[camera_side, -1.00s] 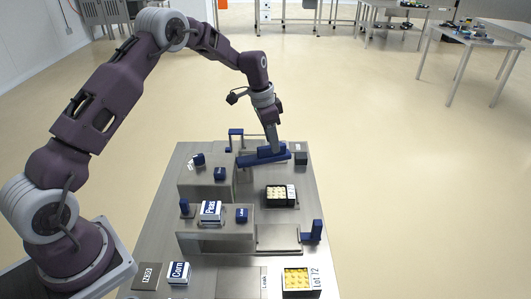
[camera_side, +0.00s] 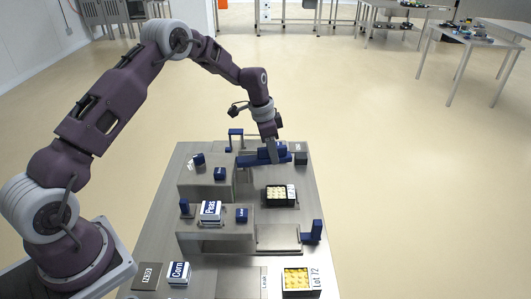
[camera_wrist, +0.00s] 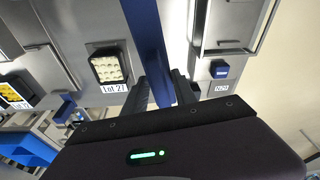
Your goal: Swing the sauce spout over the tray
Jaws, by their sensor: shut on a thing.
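The sauce spout is a long blue bar (camera_side: 246,161) at the back of the steel bench, lying roughly left to right in the side view. In the wrist view the bar (camera_wrist: 146,28) runs down between my fingers. My gripper (camera_side: 273,157) is shut on the spout towards its right part; it also shows in the wrist view (camera_wrist: 161,92). A black tray (camera_side: 268,203) with pale round pieces sits in front of the spout, apart from it. In the wrist view this tray (camera_wrist: 94,70), labelled Lot 27, lies left of the bar. The fingers hide part of the spout.
A second black tray (camera_side: 284,290) with yellow contents, labelled Lot 72, stands at the front right. Peas (camera_side: 211,210) and Corn (camera_side: 179,271) boxes stand left. A blue upright (camera_side: 317,230) is at the right edge.

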